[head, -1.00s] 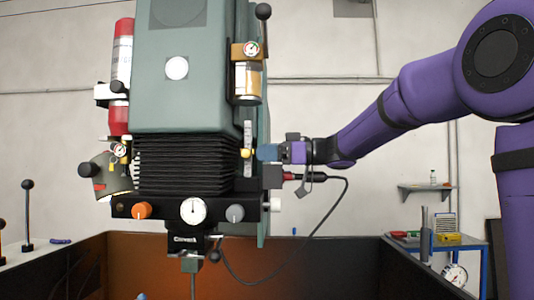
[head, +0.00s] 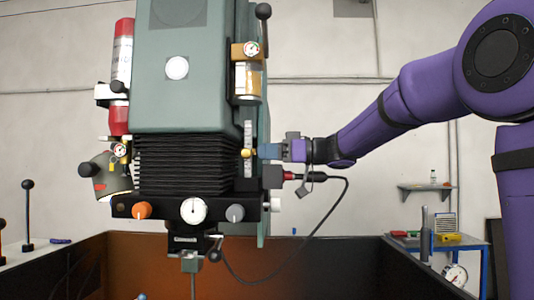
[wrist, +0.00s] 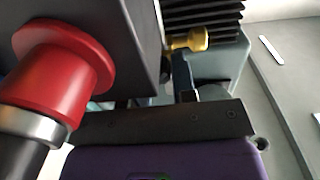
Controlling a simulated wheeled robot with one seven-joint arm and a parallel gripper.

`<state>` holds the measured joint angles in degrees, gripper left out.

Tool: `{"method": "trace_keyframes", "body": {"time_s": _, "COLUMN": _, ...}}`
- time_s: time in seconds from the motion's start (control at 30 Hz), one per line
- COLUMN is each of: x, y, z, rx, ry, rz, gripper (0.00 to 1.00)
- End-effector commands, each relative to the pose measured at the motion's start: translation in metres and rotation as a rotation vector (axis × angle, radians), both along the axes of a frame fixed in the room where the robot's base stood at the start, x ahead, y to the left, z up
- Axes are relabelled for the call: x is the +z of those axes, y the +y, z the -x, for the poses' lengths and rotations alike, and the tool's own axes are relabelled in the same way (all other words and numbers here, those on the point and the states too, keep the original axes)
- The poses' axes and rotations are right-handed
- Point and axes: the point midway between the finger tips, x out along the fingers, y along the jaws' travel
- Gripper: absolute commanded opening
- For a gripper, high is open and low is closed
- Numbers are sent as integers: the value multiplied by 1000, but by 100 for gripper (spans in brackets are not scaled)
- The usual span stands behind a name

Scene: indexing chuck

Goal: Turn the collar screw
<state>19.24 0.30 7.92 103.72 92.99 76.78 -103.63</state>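A brass-yellow knob, which looks like the collar screw (head: 247,153), sits on the right side of the machine, beside the black bellows. It also shows in the wrist view (wrist: 188,41), with its round end facing right. In the wrist view one dark blue finger (wrist: 184,76) points up toward the knob's underside. The other finger is hidden, so I cannot tell the gap between them or whether they touch the knob.
A red connector (wrist: 62,75) on a dark box (wrist: 125,40) stands close at the left of the wrist view. Its black cable (head: 335,205) hangs below my gripper. The black bellows (head: 187,163) and a control bar with dials (head: 165,208) are nearby.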

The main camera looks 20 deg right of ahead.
Motion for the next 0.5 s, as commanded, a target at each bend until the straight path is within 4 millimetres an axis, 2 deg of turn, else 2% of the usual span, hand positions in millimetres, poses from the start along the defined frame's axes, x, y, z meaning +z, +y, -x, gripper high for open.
{"method": "trace_keyframes", "body": {"time_s": 0.03, "x": 0, "y": 0, "z": 0, "rx": -1, "ry": -1, "rz": 0, "gripper": 37}}
{"method": "trace_keyframes", "body": {"time_s": 0.1, "x": 0, "y": 0, "z": 0, "rx": 0, "ry": -1, "rz": 0, "gripper": 49}}
{"method": "trace_keyframes", "body": {"time_s": 0.37, "x": 0, "y": -1, "z": 0, "rx": 0, "ry": -1, "rz": 0, "gripper": 49}}
{"method": "trace_keyframes", "body": {"time_s": 0.5, "x": 0, "y": -9, "z": 4, "rx": -2, "ry": -1, "rz": 0, "gripper": 49}}
